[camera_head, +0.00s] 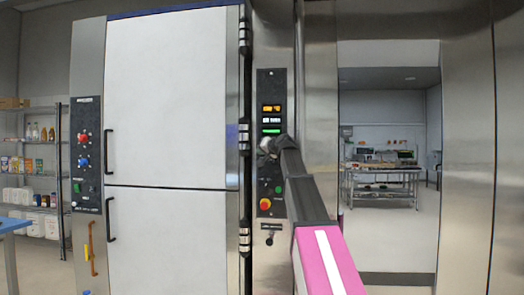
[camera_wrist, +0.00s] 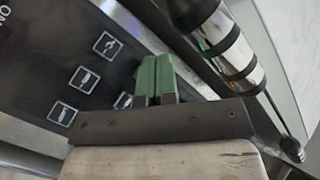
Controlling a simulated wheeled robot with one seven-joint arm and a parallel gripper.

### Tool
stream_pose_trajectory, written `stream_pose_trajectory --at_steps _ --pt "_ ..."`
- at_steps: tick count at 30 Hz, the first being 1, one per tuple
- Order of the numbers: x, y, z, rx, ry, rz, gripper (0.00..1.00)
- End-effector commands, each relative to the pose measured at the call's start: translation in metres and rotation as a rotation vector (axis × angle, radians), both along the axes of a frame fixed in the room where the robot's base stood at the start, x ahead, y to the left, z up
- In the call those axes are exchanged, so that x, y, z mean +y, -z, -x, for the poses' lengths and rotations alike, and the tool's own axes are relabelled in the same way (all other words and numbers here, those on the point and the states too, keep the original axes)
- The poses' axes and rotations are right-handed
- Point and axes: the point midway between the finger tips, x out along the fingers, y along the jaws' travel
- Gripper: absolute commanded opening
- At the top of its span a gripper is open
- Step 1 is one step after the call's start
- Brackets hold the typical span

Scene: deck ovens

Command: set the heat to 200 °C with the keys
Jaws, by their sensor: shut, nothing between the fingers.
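The dark control panel (camera_head: 264,88) stands upright to the right of the white double door. Its upper part has an orange, a white and a green lit readout (camera_head: 271,108); their digits are too small to read. My gripper (camera_head: 268,146) is in front of the panel just below the readouts, and my arm hides the panel behind it. In the wrist view, my gripper's green fingers (camera_wrist: 156,66) are together and empty. Several square keys with white symbols (camera_wrist: 107,44) lie to their left on the panel. I cannot tell whether the fingertips touch the panel.
A red knob on yellow (camera_head: 265,204) is low on the panel. A metal hinge post (camera_wrist: 228,48) stands close right of my fingers. Another panel with red and blue knobs (camera_head: 83,147) is left of the white doors (camera_head: 170,95). A steel table (camera_head: 383,176) stands beyond the opening.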

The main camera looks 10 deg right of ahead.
Motion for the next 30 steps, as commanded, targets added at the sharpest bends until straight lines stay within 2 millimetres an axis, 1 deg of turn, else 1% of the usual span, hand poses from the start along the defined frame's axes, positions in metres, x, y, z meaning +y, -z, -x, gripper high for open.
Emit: stream_pose_trajectory --at_steps 1,6,30 --pt "-0.0019 -0.0009 -0.0068 0.000 0.000 0.000 0.00" --pt "-0.0044 -0.0006 -0.0137 -0.001 0.000 -0.002 0.00" --pt "-0.0046 0.0000 -0.0136 0.000 0.000 -0.001 0.00"
